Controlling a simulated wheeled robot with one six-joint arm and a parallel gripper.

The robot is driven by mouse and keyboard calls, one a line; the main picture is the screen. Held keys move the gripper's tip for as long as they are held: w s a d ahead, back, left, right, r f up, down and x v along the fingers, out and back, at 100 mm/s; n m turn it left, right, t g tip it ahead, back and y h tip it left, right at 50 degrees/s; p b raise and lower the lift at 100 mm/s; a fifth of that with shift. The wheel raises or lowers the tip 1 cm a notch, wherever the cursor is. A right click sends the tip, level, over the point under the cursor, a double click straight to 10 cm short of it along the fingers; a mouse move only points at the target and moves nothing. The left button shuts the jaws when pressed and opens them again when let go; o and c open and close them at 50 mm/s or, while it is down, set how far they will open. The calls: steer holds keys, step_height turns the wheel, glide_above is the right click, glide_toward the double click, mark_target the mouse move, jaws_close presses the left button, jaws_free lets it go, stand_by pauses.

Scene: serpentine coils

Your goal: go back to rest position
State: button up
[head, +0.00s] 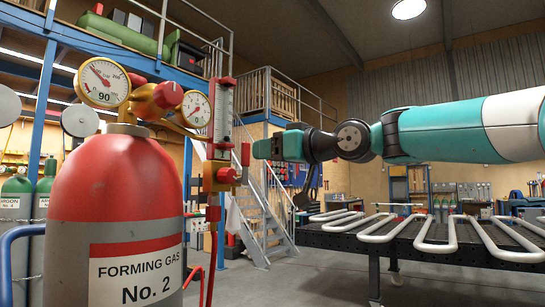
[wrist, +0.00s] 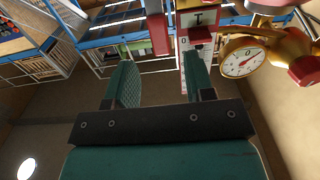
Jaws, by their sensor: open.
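My gripper (head: 262,148) is at the left end of my teal arm, just right of the flowmeter (head: 223,110) in the head view. In the wrist view my gripper (wrist: 158,62) shows two green padded fingers spread apart with nothing held between them. The flowmeter's panel also shows in the wrist view (wrist: 196,20), behind the right finger's tip. A red knob (head: 228,176) sits below the flowmeter tube. I cannot tell whether a finger touches the regulator parts.
A red and grey forming gas cylinder (head: 118,205) with a gold gauge (head: 103,82) stands at the left front. A black perforated table (head: 400,238) holds white serpentine coils (head: 440,248) under my arm. Stairs (head: 265,205) rise behind. Open floor lies between cylinder and table.

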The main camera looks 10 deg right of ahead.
steer(key=shift+s+d, duration=0.25)
steer(key=shift+d, duration=0.05)
steer(key=shift+d, duration=0.2)
steer(key=s+a+f+m+g+h+p, duration=0.1)
steer(key=s+a+f+g+h, duration=0.15)
steer(key=s+f, duration=0.4)
steer(key=s+a+f+g+h+p, duration=0.15)
steer(key=s+f+g, duration=0.25)
steer(key=f, duration=0.6)
steer(key=s+d+f+g+h, duration=0.1)
steer(key=s+f+g, duration=0.2)
steer(key=s+f, duration=0.5)
steer(key=s+d+f+g+h+p, duration=0.1)
steer(key=s+f+g, duration=0.3)
steer(key=s+f, duration=0.4)
steer(key=s+d+h, duration=0.1)
steer(key=s, duration=0.5)
steer(key=shift+s+d, duration=0.2)
steer(key=shift+d, duration=0.05)
steer(key=shift+r, duration=0.1)
steer(key=shift+c, duration=0.6)
